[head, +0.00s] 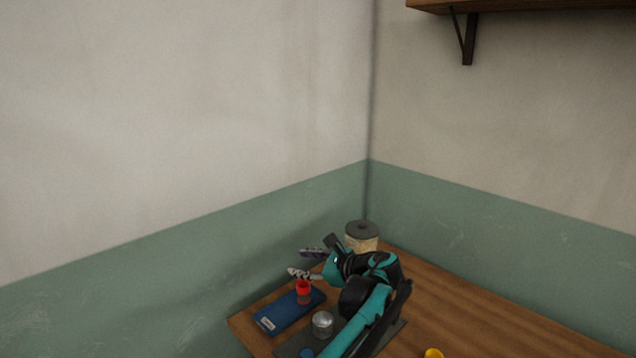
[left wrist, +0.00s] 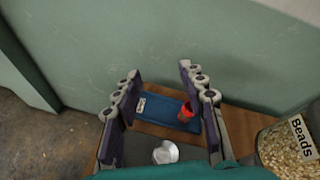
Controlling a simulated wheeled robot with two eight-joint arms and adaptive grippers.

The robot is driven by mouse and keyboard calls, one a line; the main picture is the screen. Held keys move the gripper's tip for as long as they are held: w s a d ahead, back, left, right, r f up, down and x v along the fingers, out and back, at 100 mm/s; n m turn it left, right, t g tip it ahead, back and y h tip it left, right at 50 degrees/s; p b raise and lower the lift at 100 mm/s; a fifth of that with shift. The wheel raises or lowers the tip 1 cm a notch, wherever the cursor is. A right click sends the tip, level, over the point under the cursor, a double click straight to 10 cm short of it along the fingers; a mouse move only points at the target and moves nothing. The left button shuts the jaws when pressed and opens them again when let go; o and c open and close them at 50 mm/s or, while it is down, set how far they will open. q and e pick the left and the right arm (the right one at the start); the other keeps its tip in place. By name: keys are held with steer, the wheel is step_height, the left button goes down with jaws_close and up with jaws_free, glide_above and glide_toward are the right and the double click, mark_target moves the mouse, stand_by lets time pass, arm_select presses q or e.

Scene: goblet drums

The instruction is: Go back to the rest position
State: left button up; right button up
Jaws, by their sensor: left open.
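My left gripper (head: 297,262) is open and empty, above the back-left part of the wooden table (head: 480,305). Its two fingers stand apart in the left wrist view (left wrist: 158,70), with nothing between their tips but the wall behind. A small red drum (head: 304,287) stands on a blue mat (head: 276,318) below the gripper. The red drum also shows beside the right finger in the left wrist view (left wrist: 186,112). A silvery round piece (head: 323,322) stands on a dark grey mat (head: 290,350), partly behind my arm. My right gripper is not in view.
A yellow object (head: 433,353) is cut off below. Walls meet behind the table. A shelf (head: 540,5) hangs upper right.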

arm_select(q)
steer(key=s+a+f+n+g+h, duration=0.25)
steer(key=s+a+n+h, duration=0.25)
steer(key=s+a+n, duration=0.7)
steer(key=s+a+f+n+h, duration=0.1)
steer(key=s+f+n, duration=0.3)
steer(key=s, duration=0.7)
steer(key=s+a+f+n+h, duration=0.2)
steer(key=s+f+n+h, duration=0.2)
steer(key=s, duration=0.8)
step_height(320, 180, down, 3)
steer(key=shift+s+r+n+t+h, duration=0.2)
steer(key=shift+n+t+h, duration=0.1)
steer(key=shift+n+t, duration=0.25)
